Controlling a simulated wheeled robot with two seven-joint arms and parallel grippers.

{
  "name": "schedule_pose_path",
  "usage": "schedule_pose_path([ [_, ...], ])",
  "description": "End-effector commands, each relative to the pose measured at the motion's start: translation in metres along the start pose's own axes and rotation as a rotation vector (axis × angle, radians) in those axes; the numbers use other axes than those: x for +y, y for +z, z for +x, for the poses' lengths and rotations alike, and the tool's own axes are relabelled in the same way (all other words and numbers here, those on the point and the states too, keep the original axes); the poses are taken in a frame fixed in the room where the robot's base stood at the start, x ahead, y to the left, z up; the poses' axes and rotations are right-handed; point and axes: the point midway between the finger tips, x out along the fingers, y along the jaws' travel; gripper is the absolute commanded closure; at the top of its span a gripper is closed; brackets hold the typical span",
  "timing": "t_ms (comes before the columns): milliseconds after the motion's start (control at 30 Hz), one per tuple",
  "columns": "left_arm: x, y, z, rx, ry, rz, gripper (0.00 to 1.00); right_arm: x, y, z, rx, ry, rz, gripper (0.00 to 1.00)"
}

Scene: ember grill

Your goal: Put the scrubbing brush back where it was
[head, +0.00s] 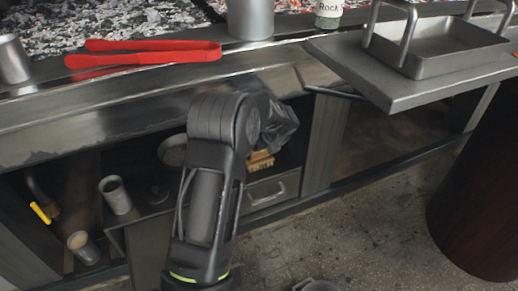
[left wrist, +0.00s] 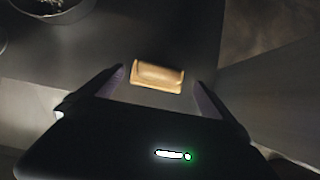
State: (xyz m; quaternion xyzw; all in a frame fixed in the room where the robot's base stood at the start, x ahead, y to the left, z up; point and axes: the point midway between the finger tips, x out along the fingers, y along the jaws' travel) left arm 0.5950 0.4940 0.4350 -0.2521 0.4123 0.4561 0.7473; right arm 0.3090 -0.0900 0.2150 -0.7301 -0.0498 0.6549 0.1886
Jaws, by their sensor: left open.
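The scrubbing brush (head: 262,161) appears as a tan wooden block on the shelf below the grill counter, partly hidden by my left arm. In the left wrist view the tan block (left wrist: 157,76) lies on a dark flat surface, its bristles not discernible. My left gripper (left wrist: 160,80) is open, with one finger on each side of the block and visible gaps between. In the head view my left arm reaches into the shelf opening, and its fingertips cannot be made out. My right gripper is not in view.
Red tongs (head: 145,52) lie on the counter above. A side shelf (head: 405,92) with a metal tray (head: 445,55) juts out at right. A metal cup (head: 116,195) stands left of my arm. A round bowl (left wrist: 50,8) is near the block. A dark barrel (head: 480,200) stands at right.

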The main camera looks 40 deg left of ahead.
Motion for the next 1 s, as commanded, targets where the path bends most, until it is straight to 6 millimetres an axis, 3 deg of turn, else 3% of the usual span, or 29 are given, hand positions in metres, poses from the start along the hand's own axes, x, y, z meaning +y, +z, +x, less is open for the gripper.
schedule_pose_path([
  [33, 0.0, 0.002, -0.014, 0.0, -0.001, 0.001, 0.0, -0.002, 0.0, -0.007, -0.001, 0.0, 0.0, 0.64],
  [233, 0.0, 0.001, -0.034, 0.0, 0.0, 0.001, 0.0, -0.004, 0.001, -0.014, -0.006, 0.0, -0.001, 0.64],
  [1000, 0.0, 0.0, -0.035, 0.0, 0.001, 0.0, 0.0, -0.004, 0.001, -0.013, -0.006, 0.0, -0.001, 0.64],
])
